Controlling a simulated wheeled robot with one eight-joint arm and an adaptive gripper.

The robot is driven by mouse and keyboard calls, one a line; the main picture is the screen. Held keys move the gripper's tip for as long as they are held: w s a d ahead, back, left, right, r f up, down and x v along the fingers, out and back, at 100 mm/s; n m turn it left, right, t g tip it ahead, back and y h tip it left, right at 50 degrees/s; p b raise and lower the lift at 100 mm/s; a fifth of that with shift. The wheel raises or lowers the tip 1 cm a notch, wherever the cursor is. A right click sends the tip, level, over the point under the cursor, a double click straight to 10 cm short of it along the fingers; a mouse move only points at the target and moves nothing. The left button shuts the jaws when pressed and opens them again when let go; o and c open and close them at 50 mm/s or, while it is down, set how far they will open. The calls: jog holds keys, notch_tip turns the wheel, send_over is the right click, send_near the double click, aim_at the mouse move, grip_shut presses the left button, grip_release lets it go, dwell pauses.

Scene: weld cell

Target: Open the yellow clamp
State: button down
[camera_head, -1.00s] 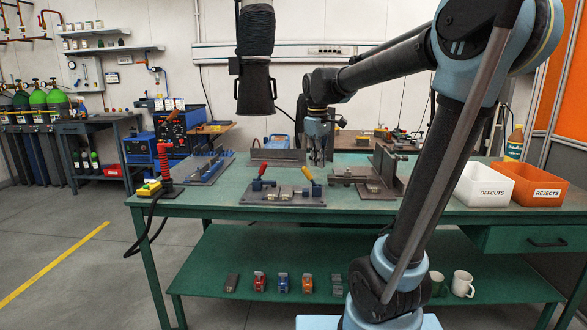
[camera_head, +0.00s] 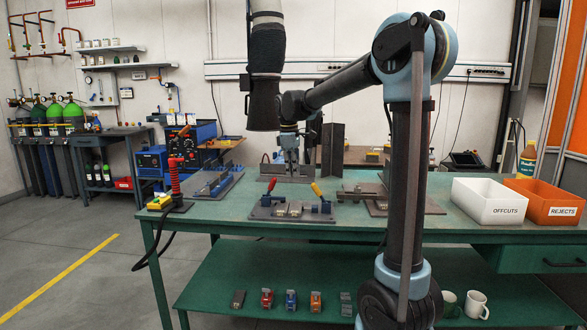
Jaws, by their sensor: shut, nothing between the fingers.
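The yellow clamp's handle (camera_head: 316,190) leans up and to the left from its blue body at the right end of a dark fixture plate (camera_head: 267,212) on the green bench. A red-handled clamp (camera_head: 271,186) stands at the left end of the same plate, and small metal parts (camera_head: 290,208) lie between the two. My gripper (camera_head: 291,170) points down behind the plate, left of the yellow handle and apart from it in the picture. Its fingers look small and close together, with nothing seen in them. I cannot tell its exact depth from the handle.
A dark angled steel plate (camera_head: 333,148) stands behind the clamp. Another fixture (camera_head: 365,191) is to the right, partly behind my arm. White (camera_head: 489,201) and orange (camera_head: 549,199) bins sit at the right. A blue-grey fixture (camera_head: 213,185) and a red-coiled torch stand (camera_head: 174,178) are left.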

jog(key=f, duration=0.6)
jog(key=shift+w+d, duration=0.2)
jog(key=shift+s+d+r, duration=0.2)
jog(key=shift+d+r, duration=0.05)
jog(key=shift+d, duration=0.35)
jog(key=shift+s+d+r, duration=0.15)
jog(key=shift+d+r, duration=0.1)
jog(key=shift+d, duration=0.3)
jog(key=shift+s+d+r, duration=0.15)
jog(key=shift+d+r, duration=0.15)
jog(key=shift+d, duration=0.4)
jog(key=shift+r, duration=0.15)
